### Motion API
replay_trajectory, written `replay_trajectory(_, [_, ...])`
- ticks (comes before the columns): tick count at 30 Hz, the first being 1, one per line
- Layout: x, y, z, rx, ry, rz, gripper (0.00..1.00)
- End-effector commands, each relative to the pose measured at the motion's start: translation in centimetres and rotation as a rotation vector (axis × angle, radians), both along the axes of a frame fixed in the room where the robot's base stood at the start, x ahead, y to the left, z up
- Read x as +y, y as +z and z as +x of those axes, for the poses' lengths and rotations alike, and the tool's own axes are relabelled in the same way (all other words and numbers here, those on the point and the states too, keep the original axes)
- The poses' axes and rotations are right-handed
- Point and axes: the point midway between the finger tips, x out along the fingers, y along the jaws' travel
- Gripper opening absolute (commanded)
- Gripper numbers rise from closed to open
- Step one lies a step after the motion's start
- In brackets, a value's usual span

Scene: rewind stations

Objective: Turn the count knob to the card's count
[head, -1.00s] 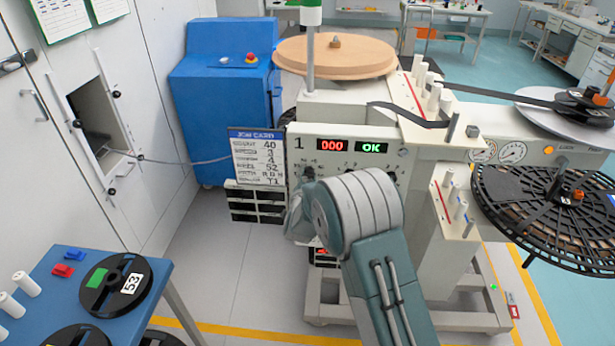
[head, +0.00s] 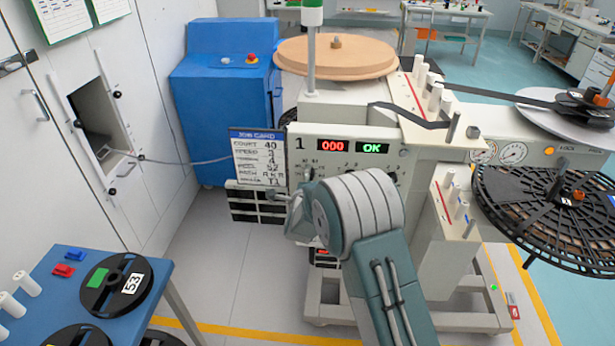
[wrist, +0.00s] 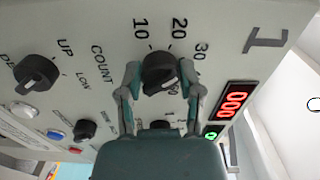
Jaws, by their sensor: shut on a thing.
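The count knob (wrist: 158,66) is a black dial on the pale panel in the wrist view, below printed marks 10, 20 and 30. My gripper (wrist: 160,73) has one grey finger on each side of it and is shut on it. Lower marks are partly covered by my gripper, and I cannot tell exactly where the knob points. In the head view my wrist hides the knob. The job card (head: 257,158), left of the panel, reads COUNT 40. The panel's red display (head: 332,146) shows 000, and the green one (head: 373,148) shows OK.
A black reel (head: 545,205) stands out at the right. A blue table (head: 150,300) with reels is at the lower left.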

Motion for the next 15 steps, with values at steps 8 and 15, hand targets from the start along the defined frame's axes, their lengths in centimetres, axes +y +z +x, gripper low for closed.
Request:
replay_trajectory(8, [-0.23,-0.38,-0.03,-0.001,-0.003,0.261,0.0])
replay_trajectory(15, [-0.28,-0.5,-0.05,-0.007,-0.004,0.489,0.0])
